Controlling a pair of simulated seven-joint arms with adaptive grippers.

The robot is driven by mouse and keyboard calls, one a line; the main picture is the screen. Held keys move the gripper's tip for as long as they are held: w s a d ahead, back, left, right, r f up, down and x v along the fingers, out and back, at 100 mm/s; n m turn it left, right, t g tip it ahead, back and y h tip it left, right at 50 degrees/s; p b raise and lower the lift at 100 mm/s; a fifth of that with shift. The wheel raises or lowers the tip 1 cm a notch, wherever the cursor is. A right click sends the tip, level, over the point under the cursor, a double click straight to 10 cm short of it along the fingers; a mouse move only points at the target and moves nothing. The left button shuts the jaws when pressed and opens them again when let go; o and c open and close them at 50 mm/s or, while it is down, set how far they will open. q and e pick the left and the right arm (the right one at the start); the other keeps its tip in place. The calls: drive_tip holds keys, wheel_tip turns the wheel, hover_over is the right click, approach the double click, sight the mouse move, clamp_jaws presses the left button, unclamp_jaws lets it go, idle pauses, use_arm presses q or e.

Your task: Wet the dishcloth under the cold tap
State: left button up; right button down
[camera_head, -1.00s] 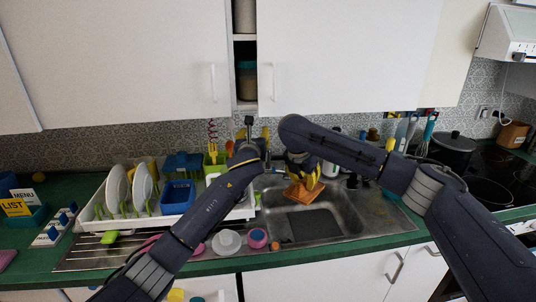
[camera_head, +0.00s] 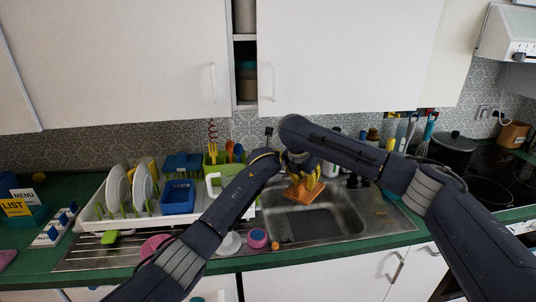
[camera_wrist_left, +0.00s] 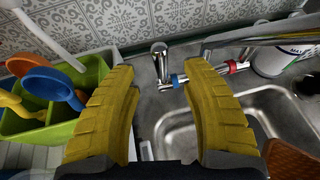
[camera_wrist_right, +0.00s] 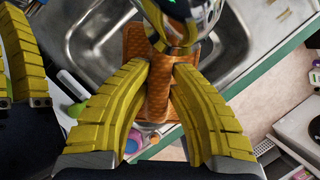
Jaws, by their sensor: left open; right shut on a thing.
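The orange dishcloth (camera_head: 301,194) hangs over the back left of the sink basin in the head view. My right gripper (camera_wrist_right: 165,66) is shut on it; the cloth (camera_wrist_right: 158,92) shows between the yellow fingers. The chrome tap spout (camera_wrist_right: 178,22) is just beyond those fingertips. In the left wrist view my left gripper (camera_wrist_left: 158,72) is open and empty. A chrome lever (camera_wrist_left: 160,62) and the blue-ringed cold tap (camera_wrist_left: 177,79) lie between or beyond its fingers. The red-ringed hot tap (camera_wrist_left: 232,67) is to their right. No water shows. My arms mostly hide the taps in the head view.
A white dish rack (camera_head: 98,205) with plates and a blue tub (camera_head: 178,197) stands left of the sink. A green utensil holder (camera_wrist_left: 55,120) is close to my left gripper. Cups (camera_head: 257,238) stand at the sink's front left. The basin (camera_head: 335,216) has free room.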

use_arm(q)
drive_tip(key=shift+x, duration=3.5)
clamp_jaws()
